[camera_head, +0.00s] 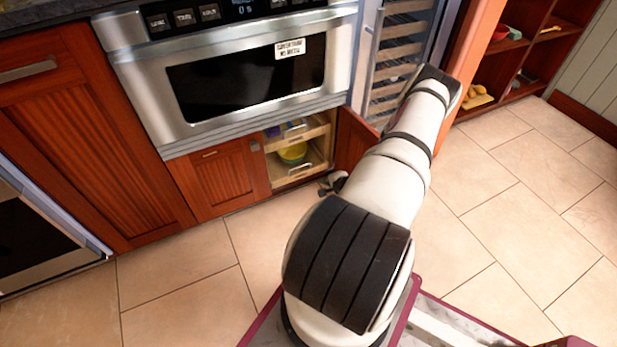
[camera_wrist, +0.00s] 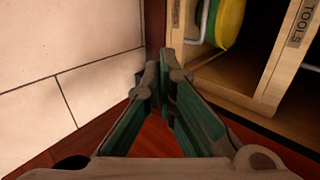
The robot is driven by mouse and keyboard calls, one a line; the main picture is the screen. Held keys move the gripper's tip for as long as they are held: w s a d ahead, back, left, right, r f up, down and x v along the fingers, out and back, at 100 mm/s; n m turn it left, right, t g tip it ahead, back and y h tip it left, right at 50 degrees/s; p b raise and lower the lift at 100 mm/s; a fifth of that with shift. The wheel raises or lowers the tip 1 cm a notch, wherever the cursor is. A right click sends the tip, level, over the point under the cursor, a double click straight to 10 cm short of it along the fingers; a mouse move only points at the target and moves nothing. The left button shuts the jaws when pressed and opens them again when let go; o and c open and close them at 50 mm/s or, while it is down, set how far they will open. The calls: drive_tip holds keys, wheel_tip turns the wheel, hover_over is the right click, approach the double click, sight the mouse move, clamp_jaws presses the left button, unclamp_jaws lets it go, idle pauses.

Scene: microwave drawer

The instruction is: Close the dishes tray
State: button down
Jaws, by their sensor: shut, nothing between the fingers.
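The dishes tray is the lower light-wood tray (camera_head: 300,173) in the open cabinet below the microwave. It holds a yellow and green bowl (camera_head: 293,152). In the wrist view its wooden front (camera_wrist: 225,92) lies right of my fingers, with the yellow-green bowl (camera_wrist: 229,22) behind it. How far the tray is pulled out is hard to tell. My gripper (camera_head: 333,183) is low, just right of the tray front, partly hidden by my arm. In the wrist view its fingertips (camera_wrist: 160,77) are together and empty, close to the tray's front corner; contact is unclear.
An upper tray (camera_head: 297,135) is labelled TOOLS in the wrist view (camera_wrist: 299,22). The right cabinet door (camera_head: 354,138) stands open beside my gripper; the left door (camera_head: 222,178) is shut. The microwave (camera_head: 230,85) is above. Tiled floor (camera_head: 180,280) in front is clear.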

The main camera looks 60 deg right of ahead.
sight(309, 172)
drive_tip(key=shift+w+d+r+b+x, duration=0.15)
drive_tip(key=shift+w+r+b+x, duration=0.2)
drive_tip(key=shift+b+x, duration=1.25)
drive_tip(key=shift+w+d+r+b+x, duration=0.2)
drive_tip(key=shift+r+b+x, duration=0.25)
drive_tip(key=shift+x, duration=2.2)
drive_tip(key=shift+w+d+r+b+x, duration=0.15)
drive_tip(key=shift+w+r+b+x, duration=0.15)
drive_tip(key=shift+b+x, duration=1.35)
drive_tip(key=shift+w+d+f+p, duration=0.2)
drive_tip(key=shift+w+f+p, duration=0.15)
drive_tip(key=shift+p, duration=0.2)
